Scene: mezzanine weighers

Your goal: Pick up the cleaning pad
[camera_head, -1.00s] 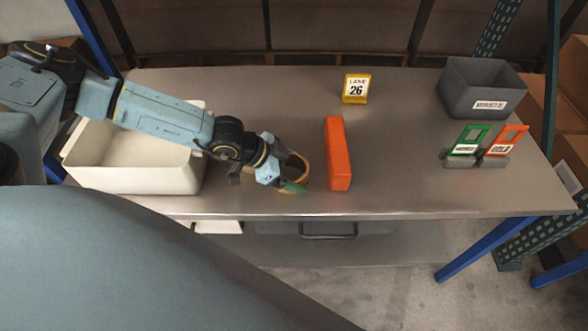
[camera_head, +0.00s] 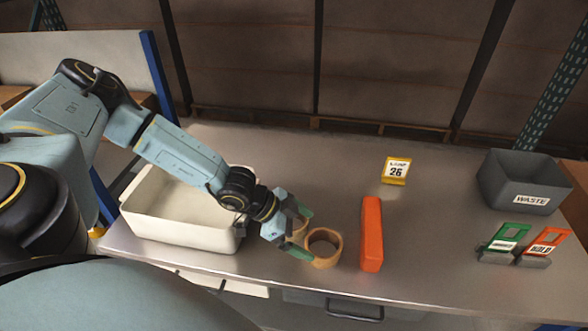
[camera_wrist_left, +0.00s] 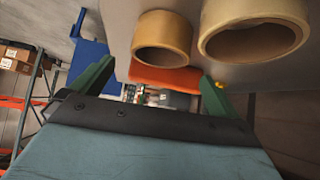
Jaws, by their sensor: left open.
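My left gripper (camera_head: 304,234) is open, low over the table's front half, with green fingers spread. A tan tape roll (camera_head: 336,236) stands just right of its fingertips. A second tan roll (camera_head: 301,224) is partly hidden at the fingers. Both the nearer roll (camera_wrist_left: 253,28) and the other roll (camera_wrist_left: 162,37) show ahead of the fingers in the left wrist view. A long orange block (camera_head: 372,234) lies right of the rolls, apart from the gripper; it also shows in the wrist view (camera_wrist_left: 168,77). I cannot tell surely which thing is the cleaning pad. My right gripper is out of view.
A cream bin (camera_head: 180,232) stands left, under my arm. A yellow sign marked 26 (camera_head: 396,171) stands behind the block. A grey WASTE bin (camera_head: 525,190) and green (camera_head: 508,237) and orange (camera_head: 548,241) card stands are at right. The steel table (camera_head: 440,235) is clear between.

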